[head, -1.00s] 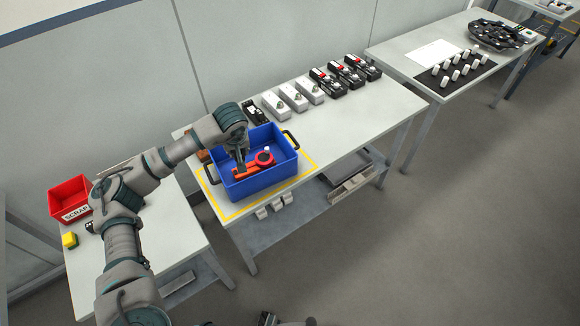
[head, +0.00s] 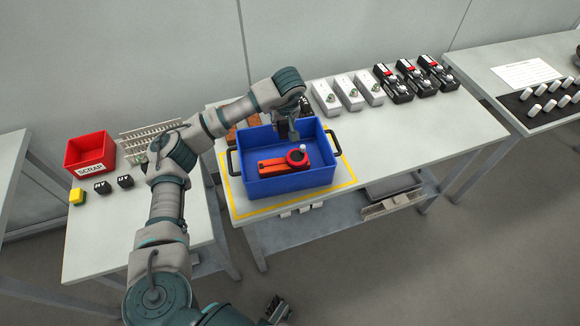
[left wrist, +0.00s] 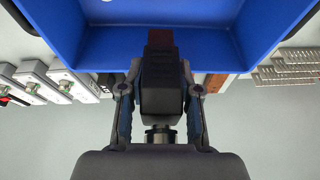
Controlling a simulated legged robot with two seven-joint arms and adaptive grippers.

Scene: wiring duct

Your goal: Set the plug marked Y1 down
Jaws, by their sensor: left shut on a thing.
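My left gripper (head: 292,132) is at the back part of the blue bin (head: 248,187) in the head view. In the left wrist view my left gripper (left wrist: 160,105) is shut on a black block-shaped plug (left wrist: 162,85), with a finger on each side. The plug has a metal collar at its near end and a dark red part at its far end. Its marking does not show. Two black plugs with white labels (head: 102,187) (head: 125,182) stand on the left table; I cannot read them surely. My right gripper (head: 275,308) shows only partly at the bottom edge.
White and black devices (head: 350,93) line the back. The middle table's right side is clear.

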